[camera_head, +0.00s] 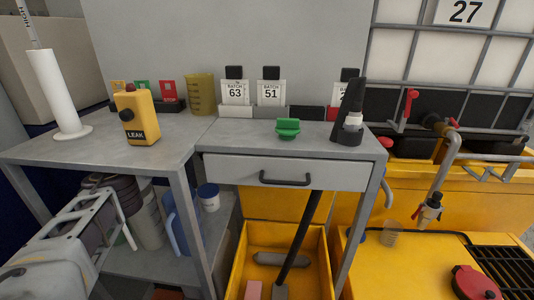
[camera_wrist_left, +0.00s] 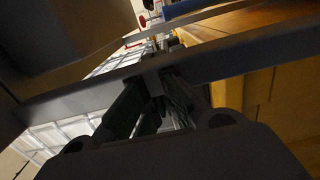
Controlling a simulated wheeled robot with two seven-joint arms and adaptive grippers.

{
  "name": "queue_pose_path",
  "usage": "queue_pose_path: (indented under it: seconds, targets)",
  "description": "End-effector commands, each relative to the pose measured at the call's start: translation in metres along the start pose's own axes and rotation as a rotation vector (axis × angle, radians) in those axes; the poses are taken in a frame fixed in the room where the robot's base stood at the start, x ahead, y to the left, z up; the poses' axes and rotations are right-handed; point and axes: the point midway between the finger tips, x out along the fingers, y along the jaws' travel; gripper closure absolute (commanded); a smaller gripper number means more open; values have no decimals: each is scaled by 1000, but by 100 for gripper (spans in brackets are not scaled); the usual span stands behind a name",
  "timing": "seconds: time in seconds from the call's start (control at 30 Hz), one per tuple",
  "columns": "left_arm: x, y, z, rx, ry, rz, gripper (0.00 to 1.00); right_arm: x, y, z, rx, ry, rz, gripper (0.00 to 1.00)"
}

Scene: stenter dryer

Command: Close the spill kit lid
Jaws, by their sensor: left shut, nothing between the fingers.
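The spill kit appears to be the yellow box (camera_head: 321,262) under the drawer table in the head view. It is open, and a yellow panel (camera_head: 262,205) stands upright at its back, seemingly the raised lid. The table hides the panel's upper part. A dark long handle (camera_head: 301,237) slants down into the box, beside a grey piece (camera_head: 281,258) and a pink block (camera_head: 253,290). My left gripper (camera_wrist_left: 160,88) is shut and empty in the left wrist view, close to a grey bar (camera_wrist_left: 235,58). My right gripper is not in view.
The grey drawer (camera_head: 255,172) with its black handle overhangs the box. Table legs (camera_head: 361,230) stand on both sides. A yellow LEAK device (camera_head: 137,120) and a green object (camera_head: 288,129) stand on the tabletops. A yellow platform with a grate (camera_head: 507,265) lies right.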

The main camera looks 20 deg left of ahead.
Motion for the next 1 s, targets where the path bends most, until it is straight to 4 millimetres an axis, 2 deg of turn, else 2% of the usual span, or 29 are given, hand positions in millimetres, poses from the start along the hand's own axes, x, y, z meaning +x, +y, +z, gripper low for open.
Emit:
queue_pose_path:
  seconds: [0.57,0.77,1.0]
  targets:
    - [7,1,0,0,-1,0,100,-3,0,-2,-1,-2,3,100]
    - [24,2,0,-1,-3,0,100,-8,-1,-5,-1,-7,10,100]
    - [54,1,1,0,-2,0,100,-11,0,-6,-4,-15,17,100]
